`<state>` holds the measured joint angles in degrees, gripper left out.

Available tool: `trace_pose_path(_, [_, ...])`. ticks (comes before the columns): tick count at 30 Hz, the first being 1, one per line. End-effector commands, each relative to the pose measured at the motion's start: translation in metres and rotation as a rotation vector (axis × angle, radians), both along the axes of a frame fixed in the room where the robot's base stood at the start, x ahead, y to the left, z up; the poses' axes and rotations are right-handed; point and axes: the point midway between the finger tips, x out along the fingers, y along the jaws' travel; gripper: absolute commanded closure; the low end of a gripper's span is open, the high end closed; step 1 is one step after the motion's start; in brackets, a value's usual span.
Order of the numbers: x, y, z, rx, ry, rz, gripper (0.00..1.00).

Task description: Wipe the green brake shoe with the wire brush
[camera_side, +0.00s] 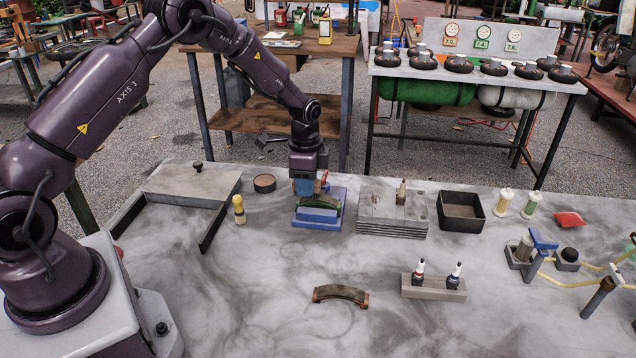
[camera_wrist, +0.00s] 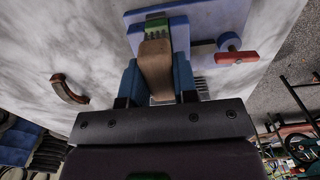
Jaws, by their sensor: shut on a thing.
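My gripper (camera_side: 308,188) points down over the blue clamp fixture (camera_side: 318,222) on the table. In the wrist view, its blue fingers (camera_wrist: 158,82) are shut on the tan wooden handle of the wire brush (camera_wrist: 154,62). The green brake shoe (camera_side: 318,205) is held in the fixture, directly below the gripper. Part of it shows in the wrist view (camera_wrist: 157,22), at the far end of the brush handle. The fingers and handle hide most of the bristles, so I cannot tell whether they touch the shoe. The fixture has a red lever (camera_wrist: 236,58).
A rusty brown brake shoe (camera_side: 340,294) lies in front on the table. A stack of grey plates (camera_side: 392,222) stands right of the fixture, then a black bin (camera_side: 461,212). A yellow-knobbed tool (camera_side: 239,210) stands to the left. The front middle table is mostly clear.

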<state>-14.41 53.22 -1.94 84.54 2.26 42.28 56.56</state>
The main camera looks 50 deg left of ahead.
Motion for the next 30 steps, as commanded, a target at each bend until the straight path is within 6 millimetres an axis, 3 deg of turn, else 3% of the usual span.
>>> trace_pose_path(21, [0.041, -0.041, -0.003, 0.000, 0.001, -0.001, 0.95])
trace_pose_path(30, [0.019, -0.019, -0.001, -0.001, 0.004, 0.003, 0.95])
